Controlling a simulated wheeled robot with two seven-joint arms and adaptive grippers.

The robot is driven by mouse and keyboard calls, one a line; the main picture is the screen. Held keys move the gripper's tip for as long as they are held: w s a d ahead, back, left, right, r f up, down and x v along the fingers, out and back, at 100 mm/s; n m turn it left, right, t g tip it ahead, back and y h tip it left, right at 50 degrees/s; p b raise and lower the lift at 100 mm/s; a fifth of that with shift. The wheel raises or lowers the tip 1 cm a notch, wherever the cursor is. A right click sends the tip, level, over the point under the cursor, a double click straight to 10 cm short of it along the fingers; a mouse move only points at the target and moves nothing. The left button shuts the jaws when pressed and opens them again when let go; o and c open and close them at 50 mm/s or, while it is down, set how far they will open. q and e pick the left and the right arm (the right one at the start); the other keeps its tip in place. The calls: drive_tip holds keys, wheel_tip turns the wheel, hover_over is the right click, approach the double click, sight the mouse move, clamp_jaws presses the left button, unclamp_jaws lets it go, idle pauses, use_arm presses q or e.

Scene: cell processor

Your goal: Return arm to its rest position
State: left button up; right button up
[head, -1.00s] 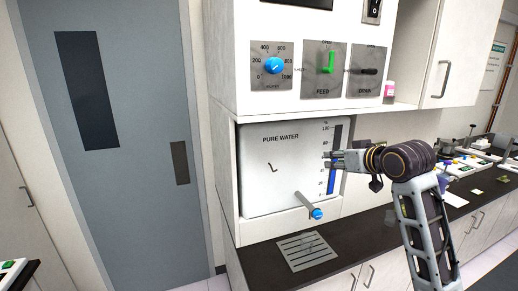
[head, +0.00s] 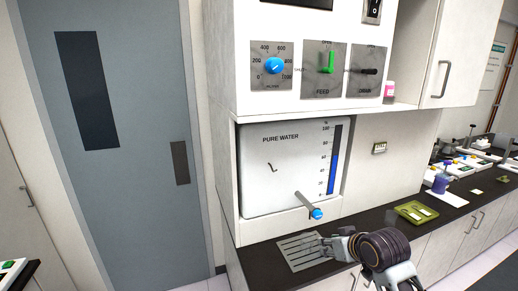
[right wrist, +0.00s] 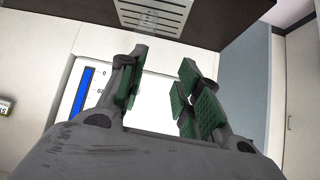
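My right gripper (head: 327,243) is low in front of the pure water unit (head: 262,190), near the slotted drain grille (head: 292,264) on the dark counter. The right wrist view shows this gripper (right wrist: 163,72) with its green-padded fingers apart and nothing between them. My right arm comes up from the bottom edge in the head view. The water unit has a spout with a blue tip (head: 317,213) and a blue level gauge (head: 335,160). My left gripper is not in view.
Above are a blue dial (head: 273,65), a green feed lever (head: 326,62) and a dark drain lever (head: 368,71). A green tray (head: 416,212) and a purple-liquid container (head: 440,184) stand on the counter at right. A grey door (head: 125,190) is at left.

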drive_tip(key=s+f+g+h, duration=0.1)
drive_tip(key=s+f+g, duration=0.2)
drive_tip(key=s+f, duration=0.8)
drive_tip(key=s+f+g+h, duration=0.1)
drive_tip(key=s+f+g, duration=0.2)
drive_tip(key=s+f, duration=0.85)
drive_tip(key=s+f+g+b, duration=0.1)
drive_tip(key=s+f, duration=0.1)
drive_tip(key=f, duration=1.4)
drive_tip(key=s+f+b, duration=0.1)
drive_tip(key=s+f, duration=0.2)
drive_tip(key=f, duration=1.3)
drive_tip(key=s+d+f+b, duration=0.1)
drive_tip(key=s+d+f, duration=0.1)
drive_tip(key=s+f, duration=0.9)
drive_tip(key=s+d+f+g+b, duration=0.1)
drive_tip(key=s+d+f, duration=0.1)
drive_tip(key=s+f, duration=0.8)
drive_tip(key=shift+s+d+f, duration=0.35)
drive_tip(key=shift+s+f, duration=0.05)
drive_tip(key=shift+s, duration=0.15)
